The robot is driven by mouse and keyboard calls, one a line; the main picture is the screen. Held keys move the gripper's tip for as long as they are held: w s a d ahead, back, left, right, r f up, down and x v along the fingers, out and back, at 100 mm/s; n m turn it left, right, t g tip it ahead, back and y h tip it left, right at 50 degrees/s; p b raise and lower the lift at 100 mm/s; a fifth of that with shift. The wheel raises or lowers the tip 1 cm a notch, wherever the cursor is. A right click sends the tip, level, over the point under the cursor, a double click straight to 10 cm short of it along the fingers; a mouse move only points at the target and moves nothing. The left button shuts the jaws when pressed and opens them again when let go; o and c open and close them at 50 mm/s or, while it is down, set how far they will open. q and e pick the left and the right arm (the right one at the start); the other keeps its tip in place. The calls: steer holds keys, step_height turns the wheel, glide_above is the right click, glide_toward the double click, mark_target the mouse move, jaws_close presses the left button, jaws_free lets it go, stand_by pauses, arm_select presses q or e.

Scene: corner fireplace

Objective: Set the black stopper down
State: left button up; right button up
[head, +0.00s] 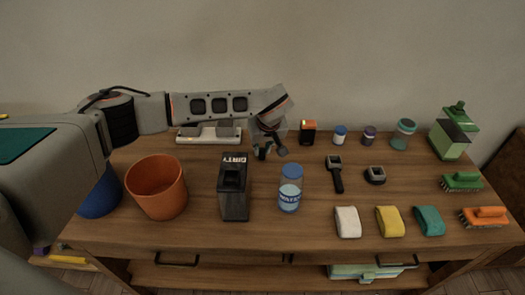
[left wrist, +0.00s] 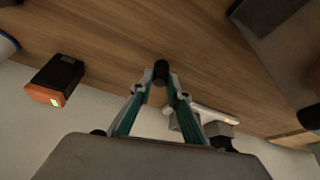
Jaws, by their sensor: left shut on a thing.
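The black stopper (left wrist: 161,70) is a short dark cylinder between my left gripper's fingertips in the left wrist view. My left gripper (left wrist: 161,82) is shut on it, with the wooden table top behind it in that view. In the head view the left gripper (head: 268,151) hangs over the back middle of the table (head: 290,232), pointing down. The stopper is not clear there, and I cannot tell whether it touches the wood. My right gripper is not in view.
An orange-topped black box (head: 308,132) stands just right of the gripper. A grey device (head: 208,135) is on its left. A blue-capped jar (head: 290,190) and a black "DIRTY" bin (head: 234,190) stand in front. Bare wood lies between them and the gripper.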

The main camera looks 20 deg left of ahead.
arm_select(q)
steer(key=shift+f, duration=0.55)
steer(key=shift+f, duration=0.1)
steer(key=o, duration=0.8)
steer(key=shift+d+r, duration=0.1)
steer(key=shift+r, duration=0.35)
steer(key=p+v, duration=0.1)
steer(key=v, duration=1)
steer(key=shift+s+r, duration=0.15)
